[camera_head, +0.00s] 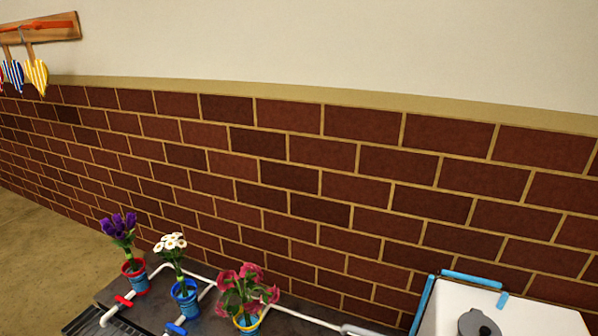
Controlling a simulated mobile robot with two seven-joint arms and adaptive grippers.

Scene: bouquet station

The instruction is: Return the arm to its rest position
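Neither of my grippers nor my arms shows in the head view. Three small potted bouquets stand in a row on a dark table (105,296) at the bottom of the picture. The purple flowers (118,225) are in a red pot (135,277) at the left. The white daisies (171,243) are in a blue pot (185,299) in the middle. The pink-red flowers (243,284) are in a pot (246,324) at the right, cut by the bottom edge.
White pipes with a red valve handle (124,301) and a blue one (176,329) run around the pots. A white box-like unit with blue edging (472,281) stands at bottom right. A brick wall (300,180) rises behind. Heart ornaments (37,75) hang at upper left.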

